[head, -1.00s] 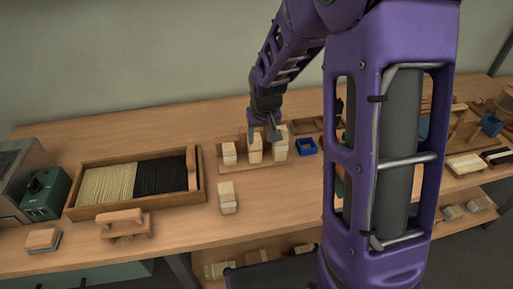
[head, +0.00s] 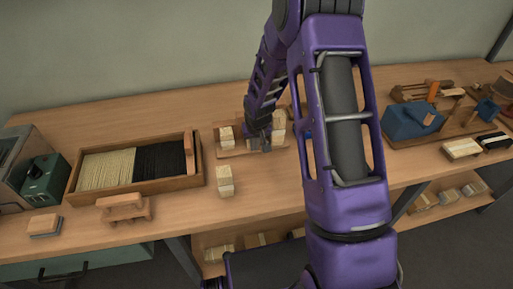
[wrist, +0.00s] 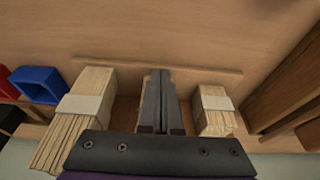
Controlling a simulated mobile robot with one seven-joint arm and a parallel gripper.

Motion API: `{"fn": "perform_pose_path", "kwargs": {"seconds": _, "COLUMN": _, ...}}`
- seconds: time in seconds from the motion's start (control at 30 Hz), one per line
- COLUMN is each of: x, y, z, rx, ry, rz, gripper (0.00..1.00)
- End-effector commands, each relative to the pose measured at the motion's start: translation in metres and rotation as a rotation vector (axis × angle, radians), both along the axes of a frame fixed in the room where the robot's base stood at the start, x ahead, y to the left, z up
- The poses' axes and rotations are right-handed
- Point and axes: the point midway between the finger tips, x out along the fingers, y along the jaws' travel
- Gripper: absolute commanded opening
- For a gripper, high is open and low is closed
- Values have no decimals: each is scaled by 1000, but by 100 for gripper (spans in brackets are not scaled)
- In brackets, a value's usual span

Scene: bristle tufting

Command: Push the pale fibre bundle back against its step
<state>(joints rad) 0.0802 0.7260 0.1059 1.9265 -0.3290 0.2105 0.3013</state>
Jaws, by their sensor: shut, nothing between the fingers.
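A wooden rack (head: 228,153) holds pale, banded fibre bundles standing in a row. One bundle (head: 227,137) stands at its left end, and another (head: 279,127) at its right end. My gripper (head: 266,149) is shut and empty, low in the middle of the rack between these two. In the wrist view the shut fingers (wrist: 160,73) point toward the rack's long edge strip (wrist: 160,63). One banded bundle (wrist: 85,105) is left of the fingers and one (wrist: 213,110) right, both apart from them. The middle place is hidden by my gripper, so I cannot tell whether a bundle touches it.
A blue bin (wrist: 39,84) is beside the rack. Bare table lies behind the rack.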

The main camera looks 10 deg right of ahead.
Motion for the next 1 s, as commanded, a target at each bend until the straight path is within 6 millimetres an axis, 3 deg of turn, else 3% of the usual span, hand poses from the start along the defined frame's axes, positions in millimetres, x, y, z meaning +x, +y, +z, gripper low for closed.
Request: {"fn": "perform_pose_path", "kwargs": {"seconds": 1.0, "x": 27, "y": 0, "z": 2, "rx": 2, "ry": -12, "rz": 1, "gripper": 0}}
